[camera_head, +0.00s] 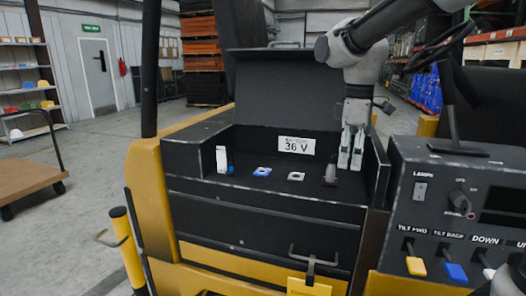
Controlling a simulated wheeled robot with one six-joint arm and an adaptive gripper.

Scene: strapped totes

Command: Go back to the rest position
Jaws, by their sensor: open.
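My gripper (351,158) hangs from the arm at the right end of an open black compartment (200,184), with its light grey fingers pointing down. The fingers are slightly apart and nothing shows between them. A small dark upright piece (330,175) stands just left of the fingertips; I cannot tell whether they touch. A white piece with blue on it (222,158) stands at the compartment's left. A blue-and-white flat piece (262,171) and a white-grey flat piece (296,176) lie in the middle.
The raised black lid (275,90) stands behind the compartment, near my arm. A "36 V" label (296,145) is on the back wall. A control panel (465,215) with levers is close at right. A yellow post (128,245) and a cart (25,172) stand left.

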